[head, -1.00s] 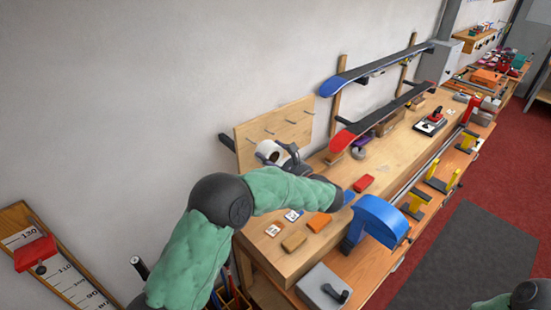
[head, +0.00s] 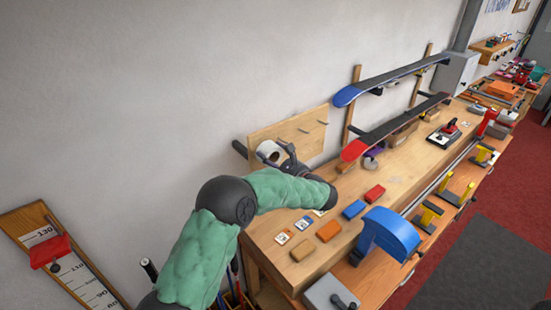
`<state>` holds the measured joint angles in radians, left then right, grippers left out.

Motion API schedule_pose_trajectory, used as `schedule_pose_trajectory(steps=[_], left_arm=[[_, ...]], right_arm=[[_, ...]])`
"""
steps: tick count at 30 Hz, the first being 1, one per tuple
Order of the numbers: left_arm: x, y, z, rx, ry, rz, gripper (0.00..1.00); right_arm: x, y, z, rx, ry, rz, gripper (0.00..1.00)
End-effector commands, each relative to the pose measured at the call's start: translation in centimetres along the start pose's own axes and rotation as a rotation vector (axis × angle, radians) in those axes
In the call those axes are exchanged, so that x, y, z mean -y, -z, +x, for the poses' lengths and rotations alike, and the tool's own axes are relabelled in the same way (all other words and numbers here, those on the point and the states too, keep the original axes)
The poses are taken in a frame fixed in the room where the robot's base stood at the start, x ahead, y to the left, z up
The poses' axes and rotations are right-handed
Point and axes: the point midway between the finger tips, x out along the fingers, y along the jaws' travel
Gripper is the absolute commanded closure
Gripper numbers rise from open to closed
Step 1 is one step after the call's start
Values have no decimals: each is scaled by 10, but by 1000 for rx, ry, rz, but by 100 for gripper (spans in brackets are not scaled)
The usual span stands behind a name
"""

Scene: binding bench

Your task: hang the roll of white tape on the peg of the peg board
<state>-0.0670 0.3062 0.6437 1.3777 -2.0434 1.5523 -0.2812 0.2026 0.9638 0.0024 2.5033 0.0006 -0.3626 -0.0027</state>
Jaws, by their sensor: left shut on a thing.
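My left gripper (head: 280,156) is in front of the lower left part of the board, shut on the roll of white tape (head: 268,150). My left forearm and wrist hide part of the board's lower edge and the fingertips. My right gripper is not in view.
Two skis, one blue-tipped (head: 348,95) and one red-tipped (head: 355,150), lie on wall brackets right of the board. Blue (head: 354,209), red (head: 375,193), orange and brown blocks lie on the bench (head: 400,178). A blue curved device (head: 392,230) stands at its front.

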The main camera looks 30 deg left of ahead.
Motion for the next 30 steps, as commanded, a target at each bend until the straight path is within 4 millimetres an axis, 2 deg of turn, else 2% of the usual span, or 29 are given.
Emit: schedule_pose_trajectory(steps=[5,14,30], left_arm=[[-1,0,12,0,-2,0,51],[-4,5,27,0,0,0,51],[-7,10,28,-2,0,2,51]], right_arm=[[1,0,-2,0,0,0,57],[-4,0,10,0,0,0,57],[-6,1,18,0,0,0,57]])
